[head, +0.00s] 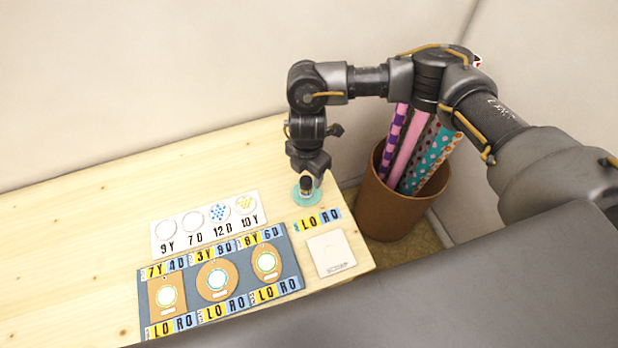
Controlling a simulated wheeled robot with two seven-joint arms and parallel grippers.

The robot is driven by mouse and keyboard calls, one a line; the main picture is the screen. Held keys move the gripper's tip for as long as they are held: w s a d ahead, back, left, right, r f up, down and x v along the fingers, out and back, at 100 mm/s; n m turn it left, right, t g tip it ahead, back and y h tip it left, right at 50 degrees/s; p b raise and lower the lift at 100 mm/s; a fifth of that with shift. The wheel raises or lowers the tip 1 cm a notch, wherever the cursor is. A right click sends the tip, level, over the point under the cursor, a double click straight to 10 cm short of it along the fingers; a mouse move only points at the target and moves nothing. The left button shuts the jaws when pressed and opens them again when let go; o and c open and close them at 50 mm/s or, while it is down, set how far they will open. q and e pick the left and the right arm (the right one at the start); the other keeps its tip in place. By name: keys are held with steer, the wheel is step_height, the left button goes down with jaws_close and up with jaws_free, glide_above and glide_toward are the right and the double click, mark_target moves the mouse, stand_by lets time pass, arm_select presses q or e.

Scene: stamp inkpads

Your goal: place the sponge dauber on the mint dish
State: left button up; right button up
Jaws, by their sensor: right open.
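The sponge dauber (305,186) is a small dark upright piece with a pale band. It stands on the round mint dish (301,198) near the table's right end. My right gripper (309,178) points down right above the dauber, its jaws open around or just over the top of it. Whether the fingers touch the dauber cannot be told, as they partly hide its top. My left gripper is not in view.
A blue-grey board (287,264) with tags and a white card (162,246) with round patches lie in front of the dish. A white square pad (331,254) lies near the edge. A brown bin (385,215) of wrapping rolls stands beyond the table. The table's left part is clear.

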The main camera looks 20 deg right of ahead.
mark_target(309, 178)
step_height(309, 178, up, 8)
stand_by(0.4)
steer(key=shift+s, duration=0.15)
